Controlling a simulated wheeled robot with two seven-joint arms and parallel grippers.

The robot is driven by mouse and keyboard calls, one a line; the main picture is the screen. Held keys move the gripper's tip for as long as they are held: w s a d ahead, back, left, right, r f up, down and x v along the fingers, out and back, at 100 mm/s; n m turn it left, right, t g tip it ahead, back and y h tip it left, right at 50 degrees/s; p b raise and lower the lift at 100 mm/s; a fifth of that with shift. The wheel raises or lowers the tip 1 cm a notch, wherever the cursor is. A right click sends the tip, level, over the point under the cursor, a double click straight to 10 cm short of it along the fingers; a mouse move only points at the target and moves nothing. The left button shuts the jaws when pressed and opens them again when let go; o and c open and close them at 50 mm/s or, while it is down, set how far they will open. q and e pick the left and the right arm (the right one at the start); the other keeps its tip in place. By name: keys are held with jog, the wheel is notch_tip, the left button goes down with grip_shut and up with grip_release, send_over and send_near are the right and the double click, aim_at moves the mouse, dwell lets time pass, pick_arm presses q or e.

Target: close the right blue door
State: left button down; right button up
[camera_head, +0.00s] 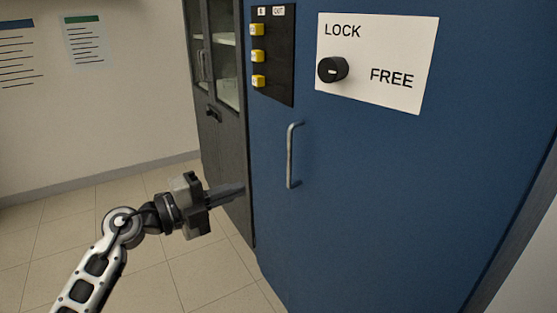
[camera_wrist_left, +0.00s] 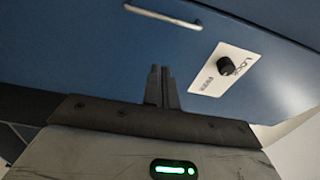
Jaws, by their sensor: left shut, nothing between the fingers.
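The blue door (camera_head: 400,190) fills the right half of the head view and the top of the left wrist view (camera_wrist_left: 100,50). Its metal bar handle (camera_head: 291,156) stands upright near its left side; it also shows at the top of the left wrist view (camera_wrist_left: 163,14). My left gripper (camera_head: 242,190) is shut and empty, left of the handle and near the door's left edge. In the left wrist view its fingers (camera_wrist_left: 160,86) are together below the handle. I cannot tell whether they touch the door. My right gripper is not in view.
A white LOCK/FREE plate (camera_head: 400,62) with a black knob (camera_head: 332,69) is on the door. A black panel (camera_head: 272,55) holds yellow blocks. A dark cabinet (camera_head: 224,140) with glass panes stands behind, to the left. The tiled floor (camera_head: 110,240) is clear at left.

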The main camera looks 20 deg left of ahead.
pick_arm(q)
jog(key=w+d, duration=0.5)
jog(key=w, duration=0.7)
jog(key=shift+p, duration=0.4)
jog(key=shift+f, duration=0.1)
jog(key=shift+w, duration=0.15)
